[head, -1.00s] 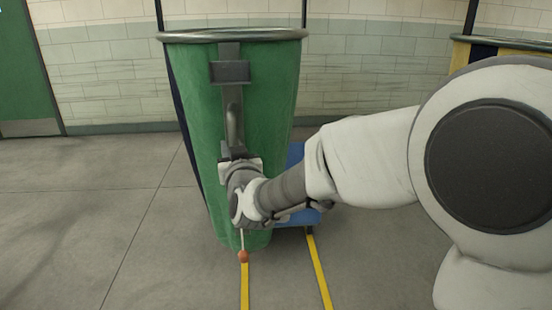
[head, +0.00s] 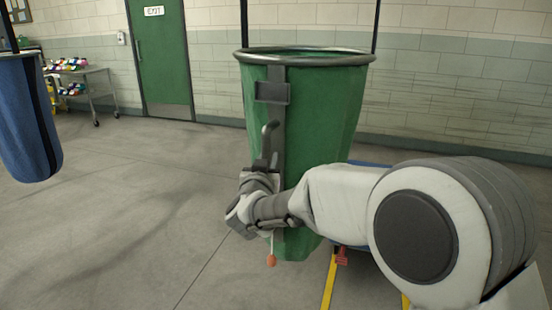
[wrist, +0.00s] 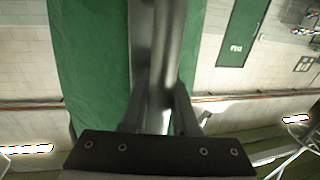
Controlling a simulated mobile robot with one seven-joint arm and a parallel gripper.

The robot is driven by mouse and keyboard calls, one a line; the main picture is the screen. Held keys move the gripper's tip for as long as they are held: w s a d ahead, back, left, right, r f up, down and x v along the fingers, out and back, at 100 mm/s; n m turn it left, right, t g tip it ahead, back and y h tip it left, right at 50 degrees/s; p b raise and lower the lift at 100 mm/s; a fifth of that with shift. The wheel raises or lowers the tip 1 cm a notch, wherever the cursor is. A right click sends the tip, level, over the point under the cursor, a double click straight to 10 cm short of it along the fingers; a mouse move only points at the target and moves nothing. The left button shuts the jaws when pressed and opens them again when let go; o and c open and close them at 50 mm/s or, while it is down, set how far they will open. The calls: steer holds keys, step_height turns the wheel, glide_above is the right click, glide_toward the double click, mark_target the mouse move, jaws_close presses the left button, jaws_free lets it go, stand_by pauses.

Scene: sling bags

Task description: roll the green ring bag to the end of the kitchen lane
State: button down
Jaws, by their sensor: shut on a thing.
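The green ring bag (head: 330,130) hangs in the middle of the head view, with a metal ring around its open top. A grey strap with a buckle and an upright grey handle (head: 271,132) runs down its near side. My gripper (head: 264,163) is shut on the lower part of this handle. The wrist view shows the handle (wrist: 165,55) between the fingers, with the green bag (wrist: 90,60) beside it. An orange ball (head: 271,260) hangs on a cord below my gripper. My arm hides the bag's lower right side.
A blue bag (head: 28,120) hangs at the left. A cart (head: 90,95) and a green exit door (head: 162,65) stand behind. The left floor is clear.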

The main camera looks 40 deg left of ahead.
steer(key=c, duration=1)
jaws_free()
stand_by(0.4)
steer(key=shift+s, duration=0.1)
steer(key=p+v, duration=0.1)
steer(key=v, duration=1.6)
steer(key=shift+d+p, duration=0.2)
steer(key=shift+p, duration=0.2)
